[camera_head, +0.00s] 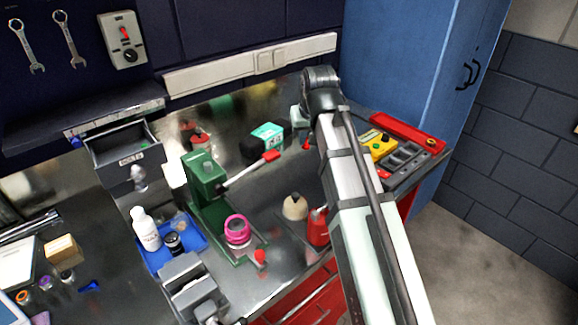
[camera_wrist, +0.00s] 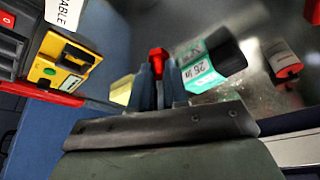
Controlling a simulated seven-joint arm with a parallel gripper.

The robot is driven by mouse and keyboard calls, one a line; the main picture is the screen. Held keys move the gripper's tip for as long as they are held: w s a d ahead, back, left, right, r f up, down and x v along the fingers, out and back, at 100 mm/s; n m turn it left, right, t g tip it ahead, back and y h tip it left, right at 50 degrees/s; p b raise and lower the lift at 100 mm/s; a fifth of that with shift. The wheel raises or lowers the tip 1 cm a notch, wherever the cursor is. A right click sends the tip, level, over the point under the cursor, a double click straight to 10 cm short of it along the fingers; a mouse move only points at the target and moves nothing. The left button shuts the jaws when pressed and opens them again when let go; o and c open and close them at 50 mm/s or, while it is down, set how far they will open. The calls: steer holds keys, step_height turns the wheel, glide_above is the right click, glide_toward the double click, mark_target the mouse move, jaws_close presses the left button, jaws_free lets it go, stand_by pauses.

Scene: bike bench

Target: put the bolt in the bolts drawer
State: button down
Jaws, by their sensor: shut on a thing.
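My gripper (camera_wrist: 158,88) is shut on a small red piece (camera_wrist: 157,58) with a wide head, which looks like the bolt. Its lower part is hidden between the fingers. In the head view, a bit of red (camera_head: 306,144) shows below my wrist, over the back right of the bench. The fingers are mostly hidden there by my arm. An open grey drawer (camera_head: 131,170) with a small front label sticks out below the shelf at the left. Something small and green lies inside it. The label is too small to read surely. My gripper is well to the right of the drawer.
A green press (camera_head: 207,185) with a red-tipped lever stands between drawer and gripper. A teal box (camera_head: 267,136) is left of my gripper. A yellow device (camera_head: 379,146) and grey tray (camera_head: 405,163) are at right. A blue tray (camera_head: 157,262) holds a white bottle (camera_head: 145,229).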

steer(key=shift+a+n+y, duration=0.35)
steer(key=shift+n+y, duration=0.05)
steer(key=shift+n, duration=0.5)
steer(key=shift+s+f+n, duration=0.1)
steer(key=shift+n, duration=0.5)
steer(key=shift+f, duration=4.9)
steer(key=c, duration=1.1)
jaws_free()
steer(key=shift+f, duration=0.15)
steer(key=v, duration=1.1)
steer(key=shift+d+r, duration=0.2)
steer(key=shift+r, duration=0.3)
steer(key=shift+o, duration=0.4)
steer(key=shift+r, duration=0.2)
